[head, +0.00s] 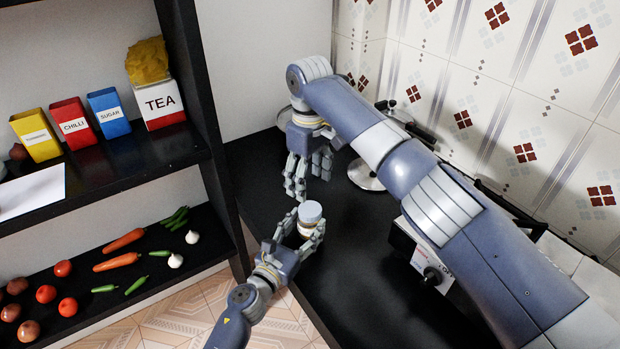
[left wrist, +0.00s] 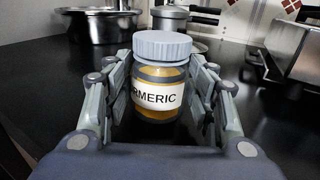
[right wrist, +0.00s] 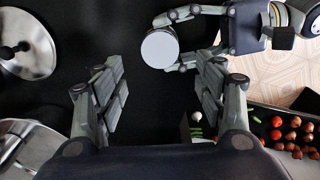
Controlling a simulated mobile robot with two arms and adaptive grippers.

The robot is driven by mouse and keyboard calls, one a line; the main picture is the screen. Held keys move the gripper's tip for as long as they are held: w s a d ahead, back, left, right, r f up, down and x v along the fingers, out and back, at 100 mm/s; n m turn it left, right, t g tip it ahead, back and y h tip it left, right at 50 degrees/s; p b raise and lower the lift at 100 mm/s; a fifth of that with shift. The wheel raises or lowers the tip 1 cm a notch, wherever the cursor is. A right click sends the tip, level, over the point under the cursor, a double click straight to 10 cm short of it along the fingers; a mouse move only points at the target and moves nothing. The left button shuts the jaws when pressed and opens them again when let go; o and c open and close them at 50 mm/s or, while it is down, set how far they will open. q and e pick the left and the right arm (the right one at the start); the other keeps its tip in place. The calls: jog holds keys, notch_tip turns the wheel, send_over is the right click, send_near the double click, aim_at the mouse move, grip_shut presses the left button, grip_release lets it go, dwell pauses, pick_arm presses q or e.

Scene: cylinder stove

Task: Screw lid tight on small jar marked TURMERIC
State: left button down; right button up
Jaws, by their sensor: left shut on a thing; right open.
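The small jar (left wrist: 160,88) marked TURMERIC has a yellow body, a white label partly covered on its left, and a grey-blue lid (left wrist: 162,46) seated on its top. In the head view the jar's lid (head: 310,212) shows above my left gripper (head: 299,230), whose fingers are shut around the jar's sides. The jar stands upright at the counter's edge side. My right gripper (head: 309,178) is open and empty, above and behind the jar in the head view. In the right wrist view the lid (right wrist: 160,48) lies beyond the right fingers (right wrist: 160,95), apart from them. How tight the lid is cannot be told.
The black counter (head: 360,260) is clear around the jar. A metal pot (left wrist: 97,25) and a lidded pot (left wrist: 170,18) stand behind. A stove (head: 430,262) is at the right. Shelves with spice boxes (head: 73,122) and vegetables stand at the left.

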aim_at(310, 208)
jog(key=shift+d+f+n, duration=0.1)
jog(key=shift+n, duration=0.4)
jog(key=shift+f, duration=4)
jog(key=shift+s, duration=0.1)
jog(key=c, duration=1.1)
jog(key=shift+m, duration=0.9)
jog(key=shift+c, duration=0.2)
jog(key=o, duration=1.3)
jog(key=shift+c, duration=0.2)
